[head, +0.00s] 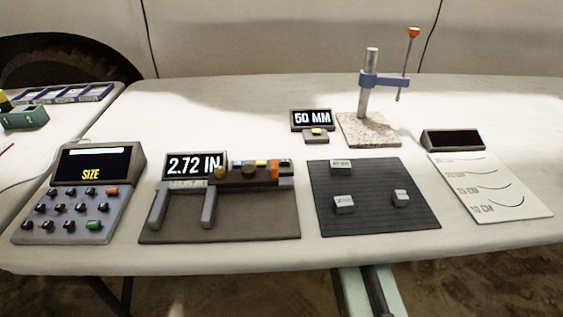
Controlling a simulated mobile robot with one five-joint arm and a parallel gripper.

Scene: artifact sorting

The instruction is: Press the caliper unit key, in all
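The caliper (208,208) lies on a dark base plate (258,224) left of centre on the table, its two grey jaws pointing toward the front edge. Its display (185,166) reads 2.72 IN. Right of the display, along the beam, are a brass-coloured round part (220,173), a small yellow key (261,163), an orange piece (274,169) and a small dark piece (285,162). No label is legible on these, so I cannot tell which is the unit key. My gripper is not in view.
A keypad (70,208) showing SIZE stands left. A small 50 MM display (312,119) and a clamp stand (369,85) are behind. A dark mat (370,215) with small blocks and a curve chart (490,195) lie right. The white table (270,258) has a narrow clear front strip.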

